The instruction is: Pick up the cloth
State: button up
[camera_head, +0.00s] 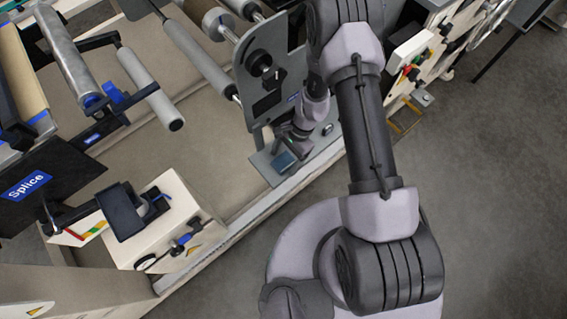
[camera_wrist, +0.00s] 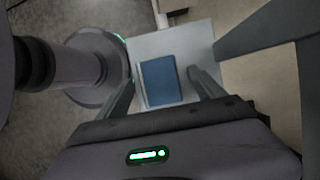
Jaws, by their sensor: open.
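The cloth (camera_wrist: 161,82) is a small blue folded rectangle lying flat on a light grey plate (camera_wrist: 143,47) in the wrist view. In the head view the cloth (camera_head: 285,161) shows as a small dark blue patch at the foot of the grey upright panel. My gripper (camera_wrist: 160,76) is open, with one finger on each side of the cloth in the picture and nothing held. I cannot tell the height of the fingertips above it. In the head view my gripper (camera_head: 293,143) is just over the cloth and partly hides it.
The grey upright panel (camera_head: 262,85) with a black knob stands close to my gripper. Rollers (camera_head: 200,60) and the Splice table (camera_head: 27,186) are to the left. A cream box (camera_head: 168,222) stands at lower left. The floor (camera_head: 500,180) at right is clear.

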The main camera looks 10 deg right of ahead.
jog(key=shift+r, duration=0.1)
jog(key=shift+c, duration=0.2)
jog(key=c, duration=1.4)
jog(key=shift+r, duration=0.1)
